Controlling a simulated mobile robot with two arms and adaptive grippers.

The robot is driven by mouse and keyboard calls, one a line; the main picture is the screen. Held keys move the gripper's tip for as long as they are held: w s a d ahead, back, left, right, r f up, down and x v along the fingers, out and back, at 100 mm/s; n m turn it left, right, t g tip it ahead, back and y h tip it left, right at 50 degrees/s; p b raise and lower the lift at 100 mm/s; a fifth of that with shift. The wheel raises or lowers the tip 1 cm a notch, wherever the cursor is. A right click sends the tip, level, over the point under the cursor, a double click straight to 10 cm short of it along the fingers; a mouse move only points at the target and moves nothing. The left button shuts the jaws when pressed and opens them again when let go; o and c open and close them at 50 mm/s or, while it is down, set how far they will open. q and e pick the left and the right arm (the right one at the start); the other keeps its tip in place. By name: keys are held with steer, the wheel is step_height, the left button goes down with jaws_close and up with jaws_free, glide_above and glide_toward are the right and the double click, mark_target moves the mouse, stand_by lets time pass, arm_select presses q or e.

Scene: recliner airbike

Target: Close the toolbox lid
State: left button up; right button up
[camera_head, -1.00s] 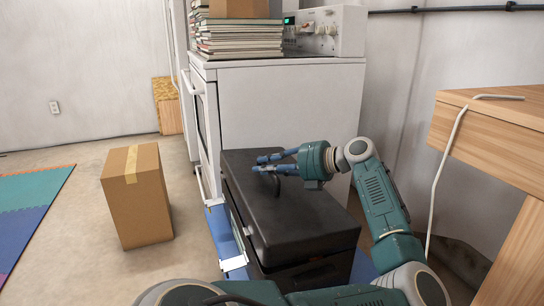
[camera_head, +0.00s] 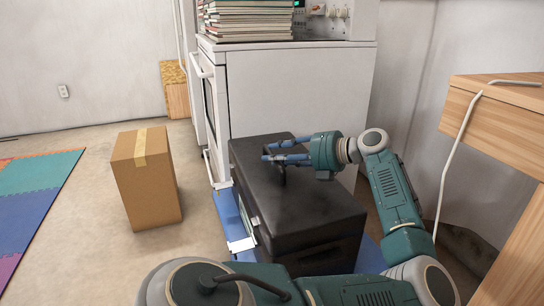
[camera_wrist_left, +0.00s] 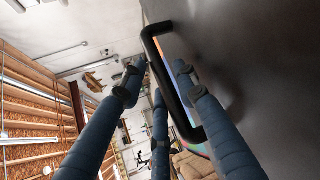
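The black toolbox (camera_head: 310,213) stands in front of the white stove. Its lid lies down on the body, with no clear gap at the near side. A black handle (camera_head: 281,173) stands up from the lid. My left gripper (camera_head: 268,153) is just above the lid at the handle, with its blue fingers spread apart. In the left wrist view, the handle (camera_wrist_left: 172,80) passes between the fingers, and I cannot tell whether they touch it. The dark lid surface (camera_wrist_left: 250,60) fills the right side there. My right gripper is not in view.
A white stove (camera_head: 300,85) with stacked books (camera_head: 248,20) on it stands behind the toolbox. A cardboard box (camera_head: 146,180) stands on the floor to the left. A wooden table (camera_head: 500,125) is at the right. Floor between cardboard box and toolbox is clear.

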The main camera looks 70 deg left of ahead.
arm_select(q)
steer(key=v, duration=1)
steer(key=shift+d, duration=0.15)
